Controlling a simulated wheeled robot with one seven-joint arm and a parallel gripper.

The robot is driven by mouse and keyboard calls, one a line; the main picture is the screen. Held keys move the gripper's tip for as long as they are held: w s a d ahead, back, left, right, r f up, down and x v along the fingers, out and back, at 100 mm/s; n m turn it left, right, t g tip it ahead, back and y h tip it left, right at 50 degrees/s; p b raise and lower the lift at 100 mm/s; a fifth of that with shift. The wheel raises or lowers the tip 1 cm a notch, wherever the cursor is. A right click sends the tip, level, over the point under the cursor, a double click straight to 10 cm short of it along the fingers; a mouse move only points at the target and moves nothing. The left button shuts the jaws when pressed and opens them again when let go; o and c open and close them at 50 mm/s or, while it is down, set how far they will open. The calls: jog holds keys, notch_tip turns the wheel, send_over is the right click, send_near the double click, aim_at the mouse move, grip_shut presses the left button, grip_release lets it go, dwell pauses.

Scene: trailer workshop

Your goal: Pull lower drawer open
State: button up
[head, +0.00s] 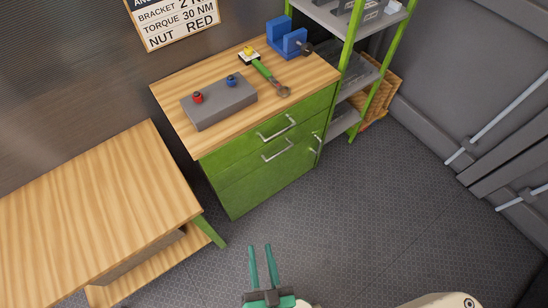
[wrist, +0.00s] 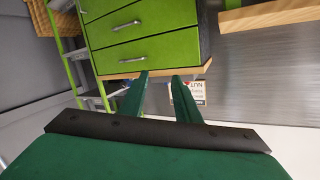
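The green cabinet (head: 265,185) stands against the wall under a wooden top. Its lower drawer handle (head: 277,150) is a silver bar, just below the upper drawer handle (head: 276,127). Both drawer fronts look flush, so shut. The wrist view shows the cabinet upside down, with the lower handle (wrist: 127,26) above the upper handle (wrist: 131,54). My gripper (head: 261,247) is over the floor in front of the cabinet, well apart from the handles. Its two green fingers, also in the wrist view (wrist: 160,75), are spread with nothing between them.
A grey block (head: 220,104) with red and blue knobs, a green-handled tool (head: 268,74) and a blue holder (head: 286,37) sit on the cabinet top. A wooden bench (head: 100,200) stands left; a green-framed shelf (head: 350,80) stands right. Floor before the cabinet is clear.

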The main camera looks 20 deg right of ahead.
jog(key=w+d+f+m+h, duration=0.2)
jog(key=w+f+m, duration=0.25)
jog(key=w, duration=0.25)
jog(key=w+d+f+m+h, duration=0.1)
jog(key=w+d+f+m, duration=0.25)
jog(key=w+f, duration=0.3)
jog(key=w+d+f+m+h, duration=0.1)
jog(key=w+d+f+m, duration=0.2)
jog(key=w, duration=1)
jog(key=w+d+f+m+g+h, duration=0.1)
jog(key=w+d+f+m, duration=0.3)
jog(key=w, duration=0.9)
jog(key=d+m, duration=0.2)
jog(key=d, duration=0.2)
jog(key=shift+f+h, duration=0.2)
jog(key=shift+h, duration=0.2)
jog(key=shift+d, duration=0.1)
jog(key=shift+c, duration=0.2)
jog(key=shift+s, duration=0.1)
grip_shut()
